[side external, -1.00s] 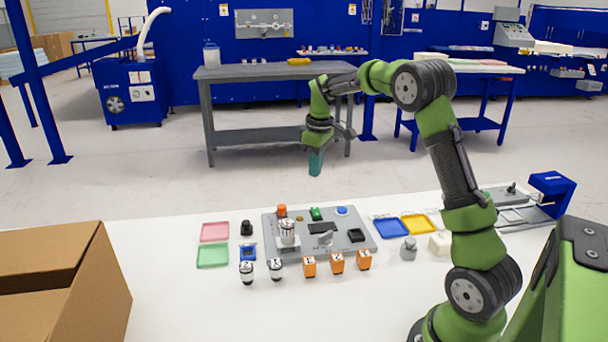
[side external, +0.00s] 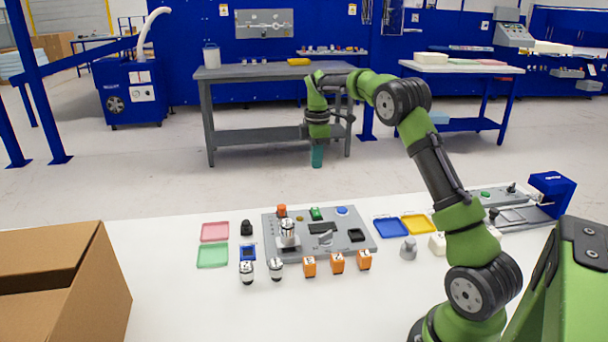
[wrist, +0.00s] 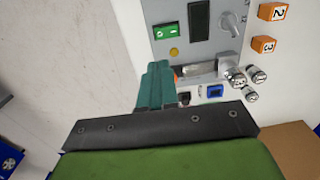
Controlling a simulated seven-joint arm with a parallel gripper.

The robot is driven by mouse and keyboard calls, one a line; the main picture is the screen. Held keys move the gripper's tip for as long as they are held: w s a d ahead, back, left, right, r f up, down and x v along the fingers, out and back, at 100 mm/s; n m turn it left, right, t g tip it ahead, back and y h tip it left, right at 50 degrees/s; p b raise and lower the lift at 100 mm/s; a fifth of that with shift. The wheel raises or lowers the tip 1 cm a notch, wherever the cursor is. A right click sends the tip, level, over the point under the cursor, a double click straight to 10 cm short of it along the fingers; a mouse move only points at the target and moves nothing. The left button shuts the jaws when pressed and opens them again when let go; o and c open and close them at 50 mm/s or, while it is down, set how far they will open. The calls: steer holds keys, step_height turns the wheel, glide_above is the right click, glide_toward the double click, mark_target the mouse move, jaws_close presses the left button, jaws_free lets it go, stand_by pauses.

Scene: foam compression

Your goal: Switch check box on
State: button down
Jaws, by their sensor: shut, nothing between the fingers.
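My gripper (side external: 317,156) hangs in the air behind and above the grey control panel (side external: 366,232), pointing down with its teal fingers together and empty. In the wrist view the shut fingers (wrist: 155,85) cover part of the panel's edge (wrist: 197,52). A green switch (side external: 315,213) sits at the panel's back edge; it also shows in the wrist view (wrist: 167,31). A small blue box with a dark face (side external: 248,252) stands on the table left of the panel, and shows in the wrist view (wrist: 214,90). I cannot tell which of these is the check box.
Orange numbered cubes (side external: 337,261) and white-black cylinders (side external: 247,271) stand in front. Coloured trays (side external: 212,255) flank the panel. A cardboard box (side external: 95,290) is at left.

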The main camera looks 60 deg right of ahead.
mark_target(315, 209)
step_height(315, 209, down, 14)
steer(key=shift+r, duration=0.25)
stand_by(0.3)
steer(key=shift+w+f, duration=0.1)
steer(key=shift+f, duration=0.1)
steer(key=shift+s+a+r, duration=0.25)
steer(key=shift+s+a, duration=0.3)
steer(key=shift+s, duration=0.05)
